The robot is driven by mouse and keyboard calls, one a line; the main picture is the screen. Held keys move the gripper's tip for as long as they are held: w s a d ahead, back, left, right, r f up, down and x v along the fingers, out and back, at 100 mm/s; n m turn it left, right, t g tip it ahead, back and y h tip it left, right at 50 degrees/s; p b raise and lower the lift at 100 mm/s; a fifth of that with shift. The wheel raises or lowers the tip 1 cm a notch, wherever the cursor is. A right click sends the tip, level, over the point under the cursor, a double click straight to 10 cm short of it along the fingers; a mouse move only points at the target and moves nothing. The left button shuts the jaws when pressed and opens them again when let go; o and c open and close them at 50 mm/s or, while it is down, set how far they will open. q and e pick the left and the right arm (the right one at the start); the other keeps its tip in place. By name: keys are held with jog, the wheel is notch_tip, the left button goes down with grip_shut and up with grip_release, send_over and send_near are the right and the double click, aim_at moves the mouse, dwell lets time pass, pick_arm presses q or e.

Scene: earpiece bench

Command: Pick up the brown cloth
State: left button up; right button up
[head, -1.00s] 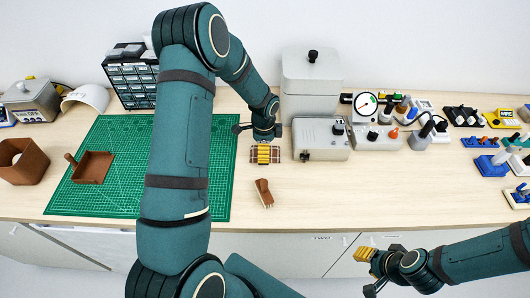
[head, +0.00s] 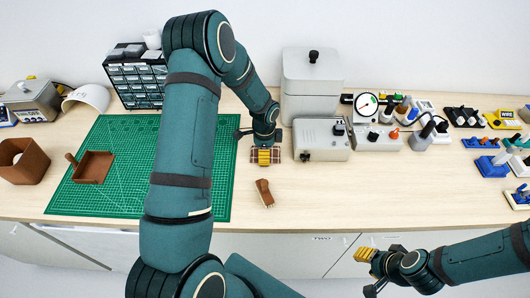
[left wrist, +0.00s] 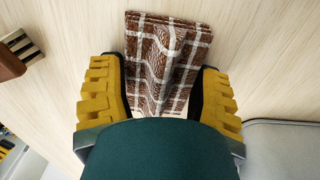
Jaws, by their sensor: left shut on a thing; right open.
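The brown checked cloth (left wrist: 165,45) lies on the light wooden bench, with white lines across it. In the left wrist view a ridge of it is bunched up between the yellow fingers of my left gripper (left wrist: 158,95). My left gripper is shut on the cloth, and the cloth's far part lies spread on the bench. In the head view the cloth (head: 282,156) shows only at its edges, around the gripper (head: 264,157). My right gripper (head: 368,272) is open and empty in front of the bench, at the lower right.
A brown brush-like object (head: 264,192) lies just in front of the cloth. A grey box with knobs (head: 320,140) stands close at the right. The green cutting mat (head: 120,190) with a brown tray (head: 93,168) is at the left. Bare bench (head: 370,185) lies front right.

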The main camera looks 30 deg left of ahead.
pick_arm(q)
notch_tip(320, 180, up, 10)
jog(key=o, duration=0.4)
jog(key=c, duration=0.4)
jog(key=shift+c, duration=0.3)
